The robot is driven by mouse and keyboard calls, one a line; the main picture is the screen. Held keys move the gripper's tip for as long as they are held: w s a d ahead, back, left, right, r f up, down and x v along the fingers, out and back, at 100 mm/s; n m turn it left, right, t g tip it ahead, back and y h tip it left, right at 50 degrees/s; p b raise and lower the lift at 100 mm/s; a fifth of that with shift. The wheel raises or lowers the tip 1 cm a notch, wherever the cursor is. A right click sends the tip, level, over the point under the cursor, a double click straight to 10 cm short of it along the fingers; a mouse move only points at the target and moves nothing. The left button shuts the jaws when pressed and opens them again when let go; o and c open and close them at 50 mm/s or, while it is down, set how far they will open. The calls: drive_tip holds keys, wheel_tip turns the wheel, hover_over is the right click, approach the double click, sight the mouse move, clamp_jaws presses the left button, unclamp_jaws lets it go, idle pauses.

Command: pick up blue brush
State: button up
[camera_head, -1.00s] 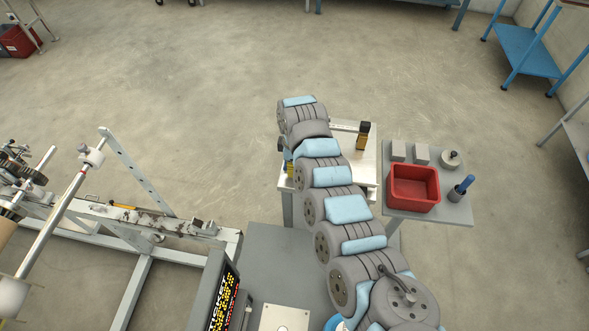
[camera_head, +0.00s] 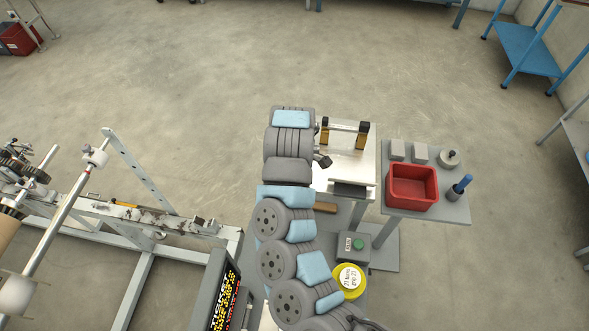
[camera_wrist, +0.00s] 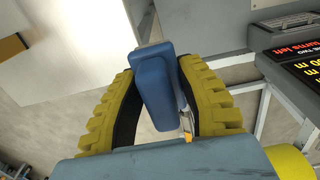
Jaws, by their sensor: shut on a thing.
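In the wrist view the blue brush (camera_wrist: 155,95), seen as a blue block-like body, sits between the two yellow ribbed fingers of my gripper (camera_wrist: 157,70). The dark inner pads are against it on both sides, and my gripper is shut on it. No bristles can be made out. A small pale and orange piece shows beside its lower right edge; I cannot tell what it belongs to. In the head view my arm hides the gripper and the brush.
A white-topped table (camera_head: 355,165) with a small roller stand is right of my arm. Beyond it, a grey side table (camera_head: 435,212) bears a red bin (camera_head: 412,187) and a blue-handled item (camera_head: 462,185). A machine frame (camera_head: 150,220) stands left. A display panel (camera_wrist: 290,50) shows in the wrist view.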

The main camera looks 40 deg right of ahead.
drive_tip(key=shift+s+a+r+p, duration=0.4)
drive_tip(key=shift+s+a+p, duration=0.2)
drive_tip(key=shift+s, duration=0.05)
drive_tip(key=shift+s+a+r+p, duration=0.35)
drive_tip(key=shift+s+a+p, duration=0.2)
drive_tip(key=shift+s+p, duration=0.1)
drive_tip(key=shift+s+a+r+p, duration=0.4)
drive_tip(key=shift+s+a+p, duration=0.15)
drive_tip(key=shift+s+a, duration=0.1)
drive_tip(key=o, duration=0.5)
drive_tip(key=shift+c, duration=0.2)
drive_tip(key=c, duration=0.4)
